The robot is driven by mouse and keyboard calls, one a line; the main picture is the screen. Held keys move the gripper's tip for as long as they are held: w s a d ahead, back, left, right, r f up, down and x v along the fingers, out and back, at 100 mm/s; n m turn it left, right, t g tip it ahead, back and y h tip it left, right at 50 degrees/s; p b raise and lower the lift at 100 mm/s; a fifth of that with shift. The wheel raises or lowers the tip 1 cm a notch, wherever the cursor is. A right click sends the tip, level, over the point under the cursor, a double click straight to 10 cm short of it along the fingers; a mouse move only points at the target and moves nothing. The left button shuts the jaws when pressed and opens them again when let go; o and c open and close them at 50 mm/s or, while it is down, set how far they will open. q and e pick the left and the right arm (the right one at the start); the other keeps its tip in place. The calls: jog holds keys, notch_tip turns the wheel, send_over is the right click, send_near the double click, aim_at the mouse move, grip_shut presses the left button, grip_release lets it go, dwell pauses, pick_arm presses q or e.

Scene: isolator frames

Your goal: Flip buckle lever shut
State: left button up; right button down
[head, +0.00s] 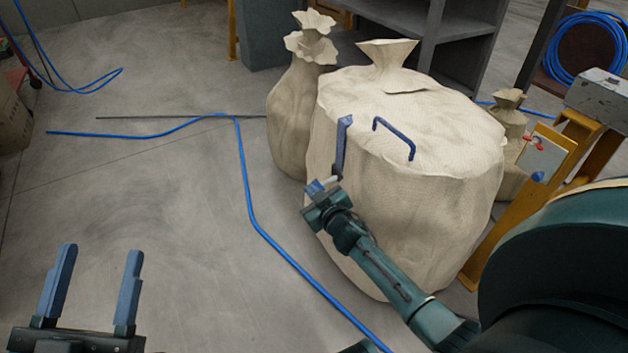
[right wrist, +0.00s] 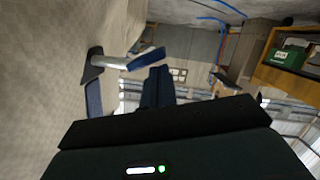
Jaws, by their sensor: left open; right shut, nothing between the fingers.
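A large tan sack (head: 410,190) carries a blue strap (head: 343,148) down its side. The buckle lever (right wrist: 118,63), a grey bar with a blue grip, stands out from a dark mount on the sack in the right wrist view. In the head view it is small and partly hidden by my right gripper (head: 321,188). My right gripper is shut and empty. In the right wrist view its dark fingers (right wrist: 158,85) are close to the blue grip; I cannot tell whether they touch it. My left gripper (head: 97,270) is open and empty, far from the sack.
A bent blue handle (head: 395,138) rises from the sack's top. Smaller sacks stand at left (head: 292,115) and right (head: 512,140). A yellow frame (head: 540,200) stands at right.

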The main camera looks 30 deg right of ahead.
pick_arm(q)
jog(key=shift+r+m+h, duration=0.3)
pick_arm(e)
jog(key=shift+f, duration=0.3)
pick_arm(q)
jog(key=shift+r, duration=0.1)
pick_arm(e)
jog(key=shift+r, duration=0.1)
